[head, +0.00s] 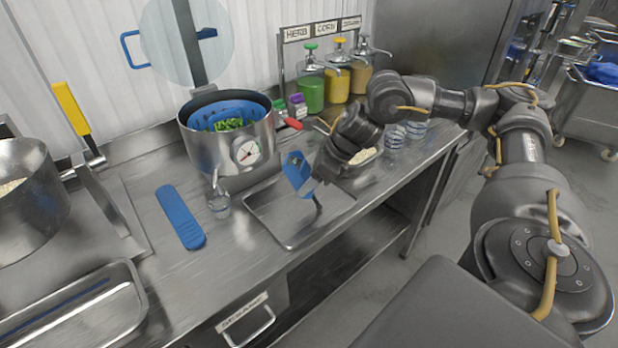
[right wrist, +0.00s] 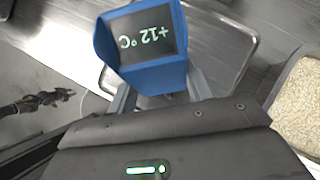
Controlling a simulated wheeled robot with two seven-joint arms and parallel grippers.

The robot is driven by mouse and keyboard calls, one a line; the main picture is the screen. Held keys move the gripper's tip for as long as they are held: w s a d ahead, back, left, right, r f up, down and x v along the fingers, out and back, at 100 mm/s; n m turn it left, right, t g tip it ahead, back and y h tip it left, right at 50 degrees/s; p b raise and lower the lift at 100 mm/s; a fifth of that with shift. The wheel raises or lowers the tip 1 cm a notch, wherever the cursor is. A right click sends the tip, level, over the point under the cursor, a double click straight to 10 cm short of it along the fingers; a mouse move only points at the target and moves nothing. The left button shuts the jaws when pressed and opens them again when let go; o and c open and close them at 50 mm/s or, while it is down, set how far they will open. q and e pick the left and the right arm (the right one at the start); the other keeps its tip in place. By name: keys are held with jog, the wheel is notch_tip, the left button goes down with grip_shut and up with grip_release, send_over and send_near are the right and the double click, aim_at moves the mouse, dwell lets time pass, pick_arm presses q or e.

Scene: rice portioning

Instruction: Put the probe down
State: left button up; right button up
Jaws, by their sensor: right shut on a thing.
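The probe (head: 296,172) is a blue thermometer with a dark display. In the right wrist view the probe (right wrist: 147,45) reads +12°C, upside down in the picture. My right gripper (head: 313,181) is shut on it, with its fingers (right wrist: 162,93) on either side of the blue body. The probe is tilted and held over the shallow metal tray (head: 283,239) on the counter. In the right wrist view the tray's rim shows behind the probe. Whether the probe's lower end touches the tray I cannot tell. My left gripper is not in view.
A rice container (right wrist: 300,108) sits right of the tray. Sauce pumps (head: 310,92) stand at the back.

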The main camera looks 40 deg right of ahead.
jog(key=shift+f, duration=0.1)
jog(key=o, duration=1)
jog(key=shift+c, duration=0.2)
jog(key=shift+r, duration=0.3)
jog(key=v, duration=1.1)
jog(key=shift+r, duration=0.25)
jog(key=shift+o, duration=0.5)
jog(key=shift+s+d, duration=0.1)
jog(key=shift+s, duration=0.05)
